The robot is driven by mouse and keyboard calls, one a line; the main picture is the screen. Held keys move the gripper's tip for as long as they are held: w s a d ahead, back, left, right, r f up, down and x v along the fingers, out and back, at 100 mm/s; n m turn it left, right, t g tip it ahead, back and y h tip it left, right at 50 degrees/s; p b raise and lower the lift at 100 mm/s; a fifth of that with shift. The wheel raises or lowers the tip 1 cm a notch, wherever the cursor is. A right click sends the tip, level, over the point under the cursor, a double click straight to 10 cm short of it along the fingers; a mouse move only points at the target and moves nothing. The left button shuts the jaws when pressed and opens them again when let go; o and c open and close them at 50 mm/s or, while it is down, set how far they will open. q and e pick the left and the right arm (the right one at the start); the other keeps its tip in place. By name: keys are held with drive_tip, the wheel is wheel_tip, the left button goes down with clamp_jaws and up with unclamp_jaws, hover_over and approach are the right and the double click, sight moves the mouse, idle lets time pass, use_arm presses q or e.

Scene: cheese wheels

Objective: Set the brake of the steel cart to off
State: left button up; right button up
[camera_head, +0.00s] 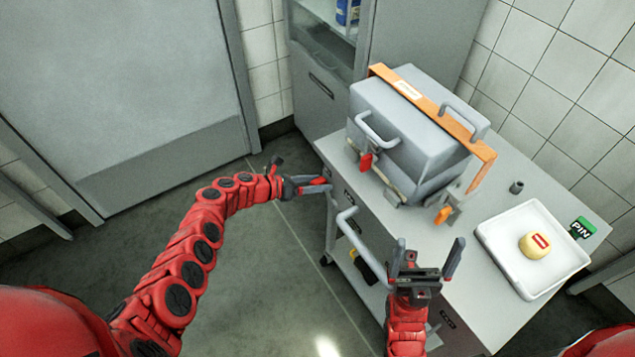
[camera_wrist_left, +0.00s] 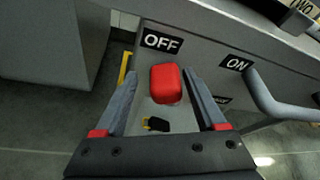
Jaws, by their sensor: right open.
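The steel cart (camera_head: 470,265) stands at the right with a grey handle bar (camera_head: 352,230) on its near side. In the left wrist view, its side panel carries a red brake knob (camera_wrist_left: 166,83), an OFF label (camera_wrist_left: 162,41) just above the knob and an ON label (camera_wrist_left: 236,64) to the right. My left gripper (camera_head: 326,188) is at the cart's left end. Its fingers (camera_wrist_left: 163,98) are open, one on each side of the knob, with gaps visible; contact cannot be told. My right gripper (camera_head: 428,250) is open and empty near the cart's front side.
On the cart top are a grey lidded box (camera_head: 410,120) with an orange strap, a white tray (camera_head: 500,240) holding a yellow cheese (camera_head: 533,247), a green PIN tag (camera_head: 581,228) and a dark small cup (camera_head: 516,187). A cabinet (camera_head: 320,100) stands behind; floor lies clear at left.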

use_arm(q)
drive_tip(key=shift+s+r, duration=0.1)
drive_tip(key=shift+r, duration=0.05)
drive_tip(key=shift+s+a+r+p, duration=0.1)
drive_tip(key=shift+a+r+p, duration=0.1)
drive_tip(key=shift+p, duration=0.15)
drive_tip(key=p+v, duration=0.6)
drive_tip(key=v, duration=1)
drive_tip(key=shift+s+a+f, duration=0.2)
drive_tip(key=shift+a, duration=0.15)
